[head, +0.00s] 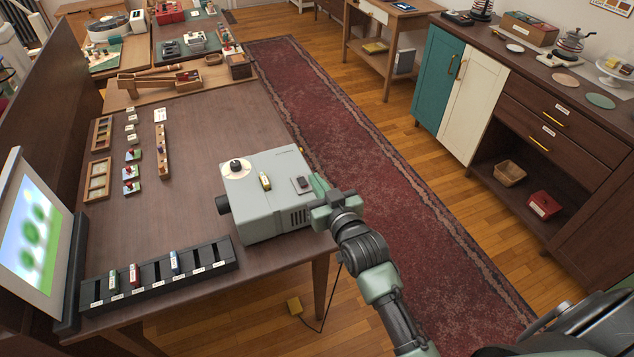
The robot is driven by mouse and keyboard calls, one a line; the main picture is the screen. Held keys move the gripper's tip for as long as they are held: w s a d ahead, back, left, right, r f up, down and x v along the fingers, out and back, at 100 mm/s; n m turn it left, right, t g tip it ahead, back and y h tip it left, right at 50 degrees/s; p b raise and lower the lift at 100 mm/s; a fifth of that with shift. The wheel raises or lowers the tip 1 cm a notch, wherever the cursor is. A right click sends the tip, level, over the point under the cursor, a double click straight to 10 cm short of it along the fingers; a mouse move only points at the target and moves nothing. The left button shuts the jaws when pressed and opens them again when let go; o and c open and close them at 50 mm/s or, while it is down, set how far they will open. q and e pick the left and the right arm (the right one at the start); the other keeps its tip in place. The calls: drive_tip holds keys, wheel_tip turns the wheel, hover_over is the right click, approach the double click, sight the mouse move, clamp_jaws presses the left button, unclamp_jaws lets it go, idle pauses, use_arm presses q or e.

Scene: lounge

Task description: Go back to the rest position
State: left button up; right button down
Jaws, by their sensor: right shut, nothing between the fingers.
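My right arm comes in from the lower right, and its green gripper (322,196) is shut and empty at the right side of the grey projector-like box (268,215). The fingertips are close to the box's right edge; I cannot tell whether they touch it. My left gripper is not in view.
The brown table (200,130) also holds a black slotted rack (150,273), a tilted screen (35,235) and small wooden trays (100,180).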

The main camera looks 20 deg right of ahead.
drive_tip(key=s+f+n+g, duration=0.1)
drive_tip(key=s+f+g, duration=0.25)
drive_tip(key=s, duration=0.75)
drive_tip(key=s+f+g, duration=0.3)
drive_tip(key=s+g, duration=0.2)
drive_tip(key=s, duration=0.5)
drive_tip(key=s+f+n+g, duration=0.1)
drive_tip(key=s+f+g, duration=0.25)
drive_tip(key=s, duration=0.75)
wheel_tip(320, 180, down, 26)
drive_tip(key=s+g, duration=0.1)
drive_tip(key=g, duration=0.1)
drive_tip(key=s+d+f+g, duration=0.1)
drive_tip(key=s+d+f, duration=0.2)
drive_tip(key=s+f, duration=1.3)
drive_tip(key=shift+s+h, duration=0.3)
drive_tip(key=shift+s, duration=0.25)
